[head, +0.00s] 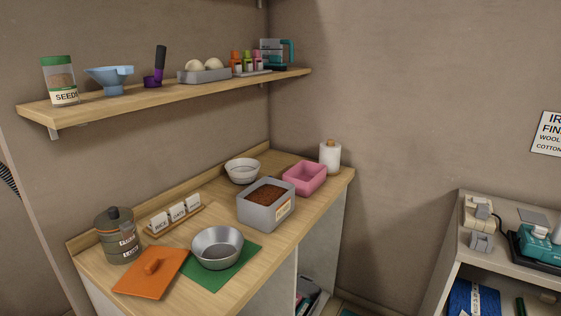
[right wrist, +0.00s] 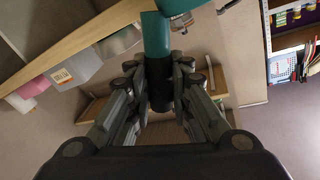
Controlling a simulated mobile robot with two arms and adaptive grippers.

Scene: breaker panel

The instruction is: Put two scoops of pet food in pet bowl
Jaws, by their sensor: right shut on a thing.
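The grey bin (head: 265,216) on the counter holds brown pet food (head: 267,194). An empty metal bowl (head: 217,251), probably the pet bowl, stands upright on a green mat (head: 240,272) in front of the bin. My right gripper (right wrist: 161,98) shows only in the right wrist view, shut on the dark handle of a teal tool (right wrist: 156,36). The tool's far end is cut off at the top, so I cannot tell its shape or contents. The grey bin also shows there (right wrist: 72,68), at upper left. My left gripper is in neither view.
The counter also holds an orange board (head: 150,275), a lidded jar (head: 121,240), a rack of small labelled containers (head: 175,218), a white bowl (head: 242,170), a pink bin (head: 305,178) and a white roll (head: 330,156). A shelf (head: 170,98) hangs above it.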

